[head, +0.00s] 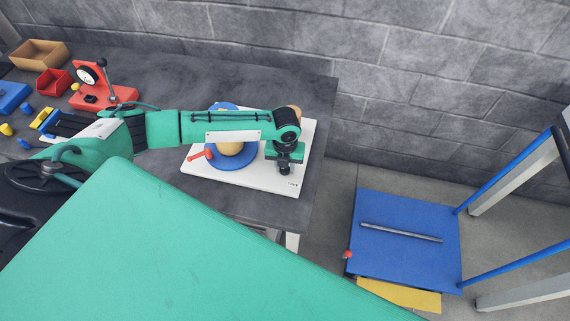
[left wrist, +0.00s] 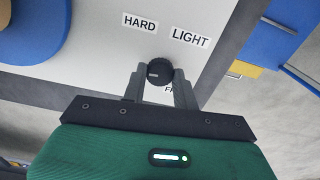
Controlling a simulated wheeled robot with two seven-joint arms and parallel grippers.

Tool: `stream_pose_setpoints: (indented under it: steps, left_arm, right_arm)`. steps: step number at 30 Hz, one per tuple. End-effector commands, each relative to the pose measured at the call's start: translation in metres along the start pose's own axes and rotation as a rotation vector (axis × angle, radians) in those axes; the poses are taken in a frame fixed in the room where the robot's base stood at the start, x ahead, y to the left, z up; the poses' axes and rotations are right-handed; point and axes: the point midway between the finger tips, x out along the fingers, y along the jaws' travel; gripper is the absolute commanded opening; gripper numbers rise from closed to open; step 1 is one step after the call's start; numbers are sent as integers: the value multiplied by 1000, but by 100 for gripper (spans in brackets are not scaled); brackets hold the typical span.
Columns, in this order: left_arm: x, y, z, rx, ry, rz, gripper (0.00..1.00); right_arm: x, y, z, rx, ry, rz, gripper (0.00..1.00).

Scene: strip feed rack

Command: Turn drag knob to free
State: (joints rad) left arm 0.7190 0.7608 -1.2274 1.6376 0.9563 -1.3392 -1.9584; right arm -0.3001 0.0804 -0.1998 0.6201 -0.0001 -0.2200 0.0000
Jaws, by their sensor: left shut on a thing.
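The drag knob (left wrist: 159,71) is a small round black knob on a white board (head: 307,140). In the left wrist view it sits between the fingers of my left gripper (left wrist: 159,80), which is shut on it. A small pale mark shows on the knob's face, left of its middle. Labels HARD (left wrist: 140,23) and LIGHT (left wrist: 190,39) stand beyond the knob. A third label beginning with F (left wrist: 170,89) is mostly hidden by the fingers. In the head view my left gripper (head: 284,169) points down at the board's right part and hides the knob. My right gripper is not in view.
A blue disc (head: 233,164) with a tan core and a red handle (head: 201,155) is left of the gripper. A red gauge stand (head: 118,95) and bins stand at the table's left. A blue platform (head: 395,265) lies beyond the table's right edge.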

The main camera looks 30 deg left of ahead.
Motion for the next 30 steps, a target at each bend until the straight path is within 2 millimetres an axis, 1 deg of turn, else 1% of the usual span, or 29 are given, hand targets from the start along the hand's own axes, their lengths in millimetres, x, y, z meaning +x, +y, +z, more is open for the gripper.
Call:
stream_pose_setpoints:
  steps: [9,23,24,26,27,30]
  left_arm:
    - [-1,0,1,91,-2,-1,6]
    - [-1,0,1,102,-2,0,6]
    - [-1,0,1,102,-2,-1,35]
    - [-1,0,1,102,-2,0,47]
    - [-1,0,1,102,-2,0,51]
    - [-1,0,1,102,-2,0,51]
  right_arm:
    - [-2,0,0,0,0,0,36]
    - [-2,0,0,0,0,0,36]
    - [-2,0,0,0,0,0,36]
    - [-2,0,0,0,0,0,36]
    - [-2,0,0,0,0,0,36]
    - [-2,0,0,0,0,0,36]
